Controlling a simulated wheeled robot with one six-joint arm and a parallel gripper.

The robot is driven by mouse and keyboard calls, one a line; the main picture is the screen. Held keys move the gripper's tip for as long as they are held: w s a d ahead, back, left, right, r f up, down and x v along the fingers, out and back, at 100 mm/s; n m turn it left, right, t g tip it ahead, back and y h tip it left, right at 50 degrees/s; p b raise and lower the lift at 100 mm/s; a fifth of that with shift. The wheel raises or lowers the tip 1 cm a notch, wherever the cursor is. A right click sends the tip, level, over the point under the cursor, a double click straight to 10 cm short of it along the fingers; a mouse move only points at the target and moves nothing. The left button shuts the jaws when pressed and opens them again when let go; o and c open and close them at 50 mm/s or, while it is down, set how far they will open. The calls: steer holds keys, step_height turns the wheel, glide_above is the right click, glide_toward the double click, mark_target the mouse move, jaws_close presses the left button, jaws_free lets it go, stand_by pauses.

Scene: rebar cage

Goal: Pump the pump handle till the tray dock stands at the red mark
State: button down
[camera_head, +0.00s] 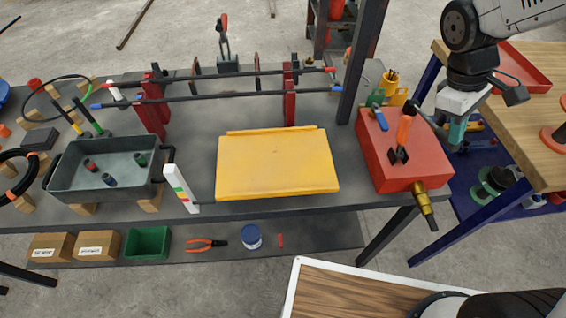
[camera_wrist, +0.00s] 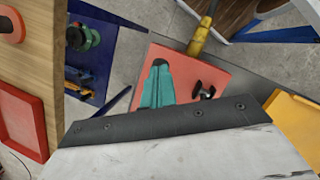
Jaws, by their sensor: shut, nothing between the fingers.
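The pump is a red box (camera_head: 402,165) at the right end of the grey bench. Its orange handle (camera_head: 406,122) stands nearly upright from a black bracket (camera_head: 398,156). A flat yellow platform (camera_head: 278,165), apparently the tray dock, lies left of the pump. A white post (camera_head: 181,192) with coloured bands, red among them, stands at the bench's front edge; I cannot tell which level the platform matches. My gripper (camera_head: 457,132) has teal fingers, shut and empty, right of the handle and apart from it. In the wrist view the fingers (camera_wrist: 157,78) show over the red box (camera_wrist: 195,75); the handle is not clear there.
A brass fitting (camera_head: 425,207) sticks out of the pump's front. A wooden table (camera_head: 530,120) is at right. A grey tray (camera_head: 108,172) is at left.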

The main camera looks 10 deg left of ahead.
steer(key=shift+f, duration=0.15)
steer(key=shift+s+f, duration=0.15)
steer(key=shift+f, duration=0.5)
steer(key=shift+s+d+f, duration=0.1)
steer(key=shift+f, duration=0.45)
steer(key=shift+w+a+r, duration=0.15)
steer(key=shift+w+r, duration=0.3)
steer(key=shift+r, duration=0.85)
steer(key=shift+w+a+r, duration=0.15)
steer(key=shift+w+r, duration=0.3)
steer(key=shift+r, duration=0.85)
steer(key=shift+w+a+r, duration=0.15)
steer(key=shift+w+r, duration=0.3)
steer(key=shift+r, duration=0.85)
